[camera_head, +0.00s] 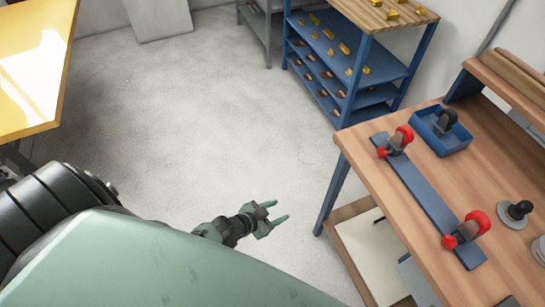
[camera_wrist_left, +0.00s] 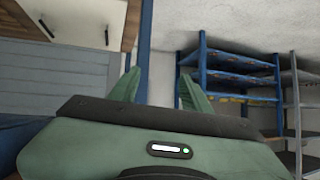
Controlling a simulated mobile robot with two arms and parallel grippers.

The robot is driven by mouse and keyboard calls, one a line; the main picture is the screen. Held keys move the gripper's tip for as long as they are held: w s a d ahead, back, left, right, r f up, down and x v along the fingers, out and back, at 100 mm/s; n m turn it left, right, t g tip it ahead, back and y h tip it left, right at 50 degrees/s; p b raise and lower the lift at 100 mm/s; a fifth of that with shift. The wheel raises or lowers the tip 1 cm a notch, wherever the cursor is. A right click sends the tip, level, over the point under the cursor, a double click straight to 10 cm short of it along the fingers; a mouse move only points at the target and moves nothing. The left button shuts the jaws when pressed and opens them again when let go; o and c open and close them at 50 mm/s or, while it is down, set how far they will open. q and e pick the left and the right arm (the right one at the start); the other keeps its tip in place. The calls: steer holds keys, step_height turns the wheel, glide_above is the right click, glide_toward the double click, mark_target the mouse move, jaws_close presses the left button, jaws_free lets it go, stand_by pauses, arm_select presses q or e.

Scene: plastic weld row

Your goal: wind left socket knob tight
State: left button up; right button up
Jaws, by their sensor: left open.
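A long blue bar (camera_head: 428,200) lies on the wooden workbench (camera_head: 480,160) at the right of the head view. Its far, left-hand fixture (camera_head: 396,143) carries a large red wheel-like part (camera_head: 405,133) and a small red knob (camera_head: 382,153). The nearer fixture has a similar red wheel-like part (camera_head: 479,221) and small red knob (camera_head: 450,241). My left gripper (camera_head: 276,211) is open and empty, over the floor left of the bench and apart from it. In the left wrist view its green fingers (camera_wrist_left: 158,88) stand apart with nothing between them. My right gripper is out of view.
On the bench are a blue tray (camera_head: 422,126) holding a black-wheeled part and a black knob (camera_head: 518,210) on a grey base. A blue shelf rack (camera_head: 375,65) stands behind. A yellow-topped table (camera_head: 35,70) is at left. Open floor (camera_head: 200,110) lies between.

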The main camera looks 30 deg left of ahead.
arm_select(q)
steer(key=shift+s+a+f, duration=0.15)
steer(key=shift+s+f, duration=0.15)
steer(key=shift+f, duration=0.1)
